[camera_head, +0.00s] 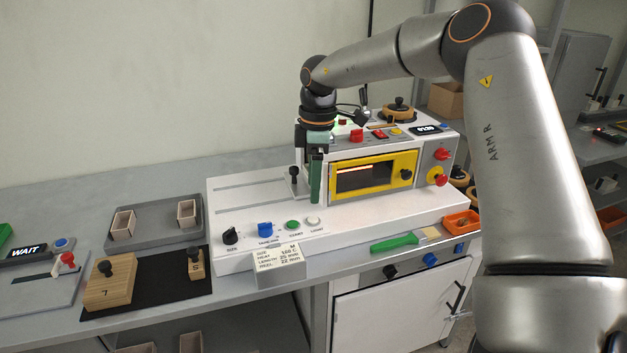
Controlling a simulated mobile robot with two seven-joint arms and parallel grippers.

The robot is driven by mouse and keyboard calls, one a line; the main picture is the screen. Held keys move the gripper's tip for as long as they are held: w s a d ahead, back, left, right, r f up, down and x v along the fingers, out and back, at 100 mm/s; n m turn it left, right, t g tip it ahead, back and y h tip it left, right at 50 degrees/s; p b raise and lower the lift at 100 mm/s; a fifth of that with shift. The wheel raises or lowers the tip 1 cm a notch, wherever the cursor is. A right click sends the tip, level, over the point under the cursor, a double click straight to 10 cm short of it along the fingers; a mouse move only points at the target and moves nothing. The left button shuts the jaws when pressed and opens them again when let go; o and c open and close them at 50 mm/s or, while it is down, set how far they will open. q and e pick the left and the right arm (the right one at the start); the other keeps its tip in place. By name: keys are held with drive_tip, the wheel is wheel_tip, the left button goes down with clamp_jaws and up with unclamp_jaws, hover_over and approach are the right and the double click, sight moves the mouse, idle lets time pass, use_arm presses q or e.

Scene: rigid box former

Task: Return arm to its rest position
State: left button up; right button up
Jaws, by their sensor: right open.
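My right arm (520,150), marked "ARM R", comes in from the right and reaches over the white box former. My right gripper (308,180) points down at the left side of the machine's yellow-framed window (372,174). Its fingers are apart, and a small black knob (293,171) on the machine's bed shows close to the left finger. I cannot tell whether they touch. No held object shows clearly. My left gripper is not in view.
The bed's front carries a black dial (230,236), a blue knob (265,229) and buttons. A label card (279,262), a green-handled tool (395,243) and an orange tray (461,222) lie along the front. A grey tray (155,236) with small boxes and wooden blocks (108,290) stand left.

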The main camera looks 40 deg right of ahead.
idle(0.4)
